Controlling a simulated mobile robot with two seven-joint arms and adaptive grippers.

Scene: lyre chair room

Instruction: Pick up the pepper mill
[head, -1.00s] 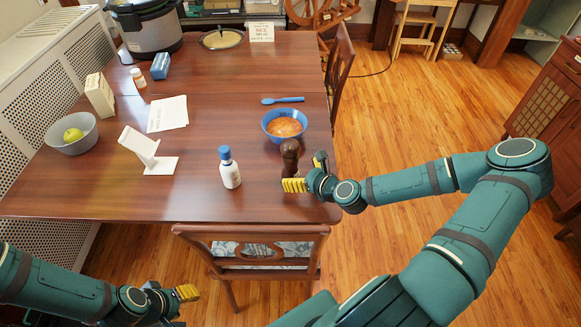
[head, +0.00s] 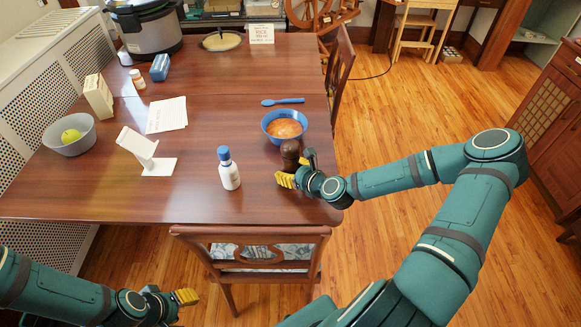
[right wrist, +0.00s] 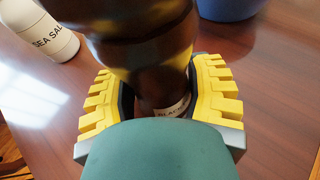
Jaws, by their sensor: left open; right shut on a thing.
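The dark brown pepper mill (head: 290,154) stands upright near the front right of the table, just in front of the soup bowl. My right gripper (head: 297,178) is shut on it, low on its body. In the right wrist view the pepper mill (right wrist: 145,60) fills the middle, with a yellow finger of the right gripper (right wrist: 158,100) on each side. A label on its lower part is mostly hidden. I cannot tell whether its base touches the table. My left gripper (head: 183,306) is open and empty, low at the left, in front of the table.
A white bottle with a blue cap (head: 229,170) stands left of the mill; its label reads sea salt in the wrist view (right wrist: 45,35). A blue bowl of soup (head: 270,130) is close behind. A white stand (head: 158,167) is further left. A chair (head: 250,236) stands at the front edge.

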